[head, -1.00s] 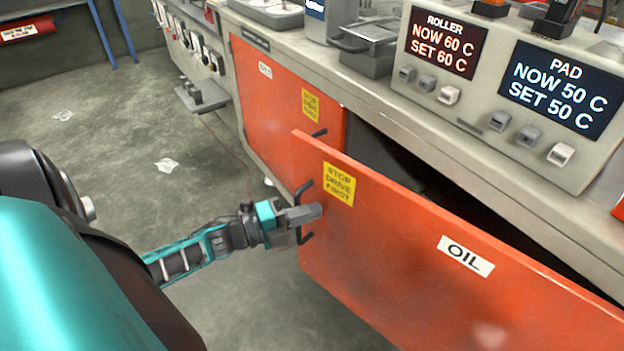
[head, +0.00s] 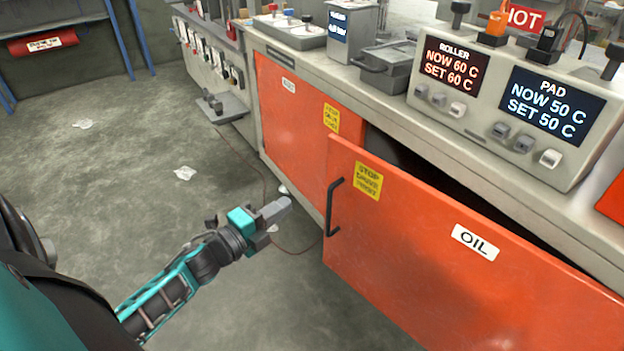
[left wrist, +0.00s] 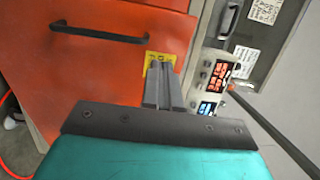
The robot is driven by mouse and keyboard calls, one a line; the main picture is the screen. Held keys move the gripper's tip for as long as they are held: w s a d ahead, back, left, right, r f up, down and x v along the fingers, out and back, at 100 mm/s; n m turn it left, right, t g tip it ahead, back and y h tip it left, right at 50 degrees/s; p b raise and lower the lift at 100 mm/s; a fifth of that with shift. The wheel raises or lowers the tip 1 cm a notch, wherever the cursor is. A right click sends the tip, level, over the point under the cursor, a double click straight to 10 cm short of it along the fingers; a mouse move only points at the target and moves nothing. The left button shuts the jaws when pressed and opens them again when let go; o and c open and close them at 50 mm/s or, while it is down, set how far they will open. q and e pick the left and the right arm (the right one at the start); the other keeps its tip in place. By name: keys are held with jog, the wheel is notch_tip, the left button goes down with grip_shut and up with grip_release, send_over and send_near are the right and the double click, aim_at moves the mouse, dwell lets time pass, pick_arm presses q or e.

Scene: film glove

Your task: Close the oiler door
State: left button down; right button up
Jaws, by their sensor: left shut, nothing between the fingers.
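The oiler door (head: 420,235) is an orange panel labelled OIL with a yellow sticker and a black bar handle (head: 333,207) on its left edge. It stands ajar, with a dark gap along its top under the counter. My left gripper (head: 280,208) is shut and empty, left of the handle and apart from it. In the left wrist view the closed fingers (left wrist: 163,80) overlap an orange panel (left wrist: 100,70) with a black handle and a yellow sticker in the picture; contact cannot be told. My right gripper is not in view.
A second orange door (head: 290,105) sits flush left of the oiler door. The floor (head: 110,180) at left is mostly clear, with paper scraps and a thin cable.

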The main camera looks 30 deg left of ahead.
pick_arm(q)
jog(key=b, duration=0.2)
send_near(339, 168)
jog(key=w, duration=0.4)
jog(key=shift+w+d, duration=0.35)
jog(key=shift+d, duration=0.1)
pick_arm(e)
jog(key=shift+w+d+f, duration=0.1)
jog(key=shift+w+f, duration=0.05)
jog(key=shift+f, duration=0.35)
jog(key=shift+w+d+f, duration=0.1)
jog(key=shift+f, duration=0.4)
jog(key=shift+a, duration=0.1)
